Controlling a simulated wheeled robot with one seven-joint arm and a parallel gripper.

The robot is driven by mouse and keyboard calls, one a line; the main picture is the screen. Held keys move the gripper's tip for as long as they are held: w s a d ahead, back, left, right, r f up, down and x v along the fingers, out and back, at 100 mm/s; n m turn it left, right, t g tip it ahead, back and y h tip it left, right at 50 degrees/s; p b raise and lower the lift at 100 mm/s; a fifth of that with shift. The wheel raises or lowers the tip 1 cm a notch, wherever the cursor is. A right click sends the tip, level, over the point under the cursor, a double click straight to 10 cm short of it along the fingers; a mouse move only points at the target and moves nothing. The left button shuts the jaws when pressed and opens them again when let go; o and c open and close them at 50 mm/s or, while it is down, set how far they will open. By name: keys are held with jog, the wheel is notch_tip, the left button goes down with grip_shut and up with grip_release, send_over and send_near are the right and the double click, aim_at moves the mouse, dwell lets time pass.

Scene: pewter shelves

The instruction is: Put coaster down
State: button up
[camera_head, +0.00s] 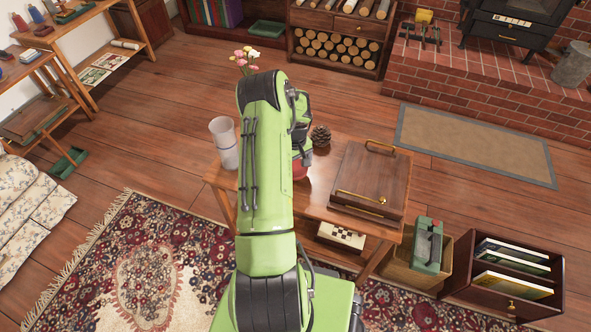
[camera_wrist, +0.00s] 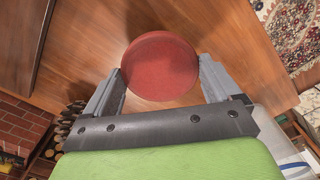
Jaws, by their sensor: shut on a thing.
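The coaster (camera_wrist: 160,65) is a round red disc. In the wrist view it sits between the two grey fingers of my gripper (camera_wrist: 161,82), which are shut on its edges. In the head view only a red sliver of it (camera_head: 301,168) shows beside my green arm, over the small wooden table (camera_head: 318,199). My arm hides most of the gripper and part of the tabletop. I cannot tell whether the coaster touches the table.
On the table, a tall clear glass (camera_head: 224,145) stands left of my arm, a pinecone (camera_head: 320,136) behind right, and a wooden box (camera_head: 371,182) at right. Flowers (camera_head: 245,58) show behind my arm. A crate of books (camera_head: 507,272) stands on the floor at right.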

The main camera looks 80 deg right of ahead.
aim_at(295, 168)
jog(key=shift+f+b, duration=0.55)
jog(key=shift+f, duration=1.4)
jog(key=o, duration=0.8)
jog(key=shift+c, duration=0.2)
notch_tip(295, 168, up, 12)
jog(key=p, duration=0.3)
jog(key=shift+r, duration=0.2)
